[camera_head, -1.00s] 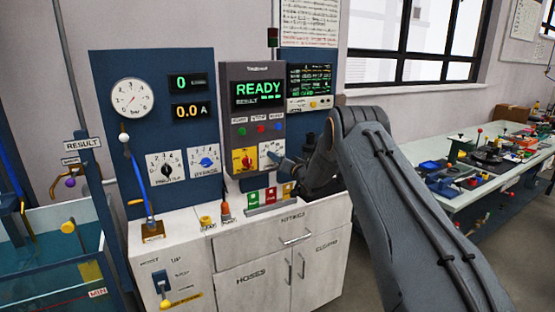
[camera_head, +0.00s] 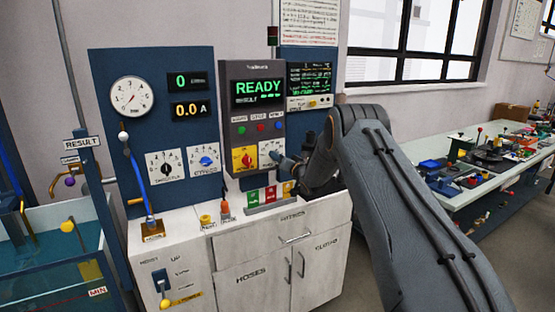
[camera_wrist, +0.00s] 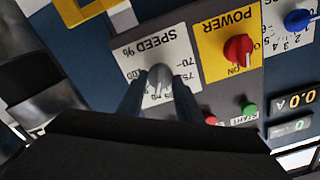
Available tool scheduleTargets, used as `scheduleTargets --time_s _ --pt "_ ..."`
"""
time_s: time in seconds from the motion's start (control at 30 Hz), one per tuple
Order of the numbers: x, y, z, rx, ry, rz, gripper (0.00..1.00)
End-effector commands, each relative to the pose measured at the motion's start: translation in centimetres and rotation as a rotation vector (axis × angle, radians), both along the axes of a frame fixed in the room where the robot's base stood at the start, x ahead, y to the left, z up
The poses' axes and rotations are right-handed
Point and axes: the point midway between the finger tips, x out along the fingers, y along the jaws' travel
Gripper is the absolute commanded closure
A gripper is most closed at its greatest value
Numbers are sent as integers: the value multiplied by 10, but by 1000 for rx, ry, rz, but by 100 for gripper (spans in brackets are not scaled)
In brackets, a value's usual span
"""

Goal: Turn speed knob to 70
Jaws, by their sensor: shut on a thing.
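The speed knob (camera_wrist: 160,78) is a grey knob on a white plate marked SPEED % (camera_wrist: 142,48), upside down in the wrist view. My gripper (camera_wrist: 158,92) has its two fingers on either side of the knob and is shut on it. In the head view the white speed plate (camera_head: 266,150) is on the grey control panel, with my gripper (camera_head: 280,158) at it, covering the knob. The plate's marks around 70 show beside the knob; the knob's pointer is not clear.
The red POWER knob (camera_wrist: 239,49) on its yellow plate sits beside the speed plate. Red (camera_wrist: 210,117) and green (camera_wrist: 249,109) buttons are close to my fingers. The panel's display (camera_head: 258,91) reads READY.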

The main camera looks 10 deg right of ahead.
Motion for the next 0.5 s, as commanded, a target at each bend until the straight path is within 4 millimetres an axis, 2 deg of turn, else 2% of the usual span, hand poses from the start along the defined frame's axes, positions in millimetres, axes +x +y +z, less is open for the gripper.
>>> scheduleTargets --time_s 0.5 --pt "1 0 1 -65 -25 0 91"
